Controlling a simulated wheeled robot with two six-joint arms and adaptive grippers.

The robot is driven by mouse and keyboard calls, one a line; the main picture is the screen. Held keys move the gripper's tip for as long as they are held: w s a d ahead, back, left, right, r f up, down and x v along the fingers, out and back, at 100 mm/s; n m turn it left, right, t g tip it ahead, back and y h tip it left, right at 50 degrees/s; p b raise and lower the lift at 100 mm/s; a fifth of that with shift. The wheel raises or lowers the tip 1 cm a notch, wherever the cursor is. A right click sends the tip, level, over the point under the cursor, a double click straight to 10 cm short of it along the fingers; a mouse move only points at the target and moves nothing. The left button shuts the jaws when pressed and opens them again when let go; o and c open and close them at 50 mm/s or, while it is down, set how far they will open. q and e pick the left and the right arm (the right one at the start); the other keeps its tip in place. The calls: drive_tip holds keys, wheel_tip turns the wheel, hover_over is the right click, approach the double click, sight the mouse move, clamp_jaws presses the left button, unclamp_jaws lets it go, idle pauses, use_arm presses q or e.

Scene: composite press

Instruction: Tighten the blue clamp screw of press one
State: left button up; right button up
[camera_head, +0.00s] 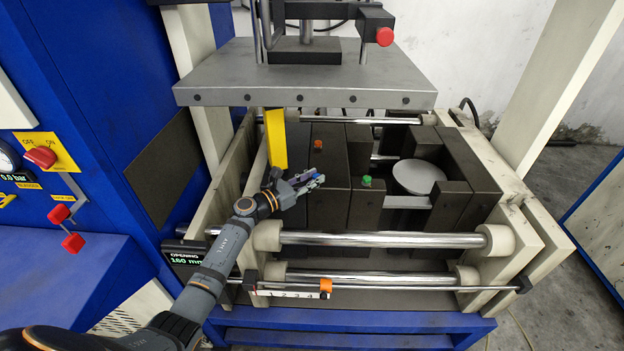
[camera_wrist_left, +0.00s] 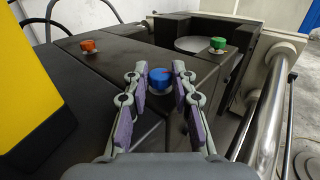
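The gripper is open, with purple pads facing inward. I cannot tell how far the fingertips reach down beside the screw. My right gripper is not in view.
An orange knob (camera_head: 318,145) and a green knob (camera_head: 366,181) stand on neighbouring dark blocks. A yellow plate (camera_head: 276,138) rises close beside the gripper. A grey platen (camera_head: 305,75) hangs above. Steel rods (camera_head: 380,239) cross the front.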

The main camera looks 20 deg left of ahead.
use_arm(q)
drive_tip(key=o, duration=0.3)
drive_tip(key=v, duration=0.7)
drive_tip(key=shift+s+a, duration=0.15)
drive_tip(key=shift+s, duration=0.05)
drive_tip(key=shift+s+f, duration=0.1)
drive_tip(key=shift+f, duration=0.05)
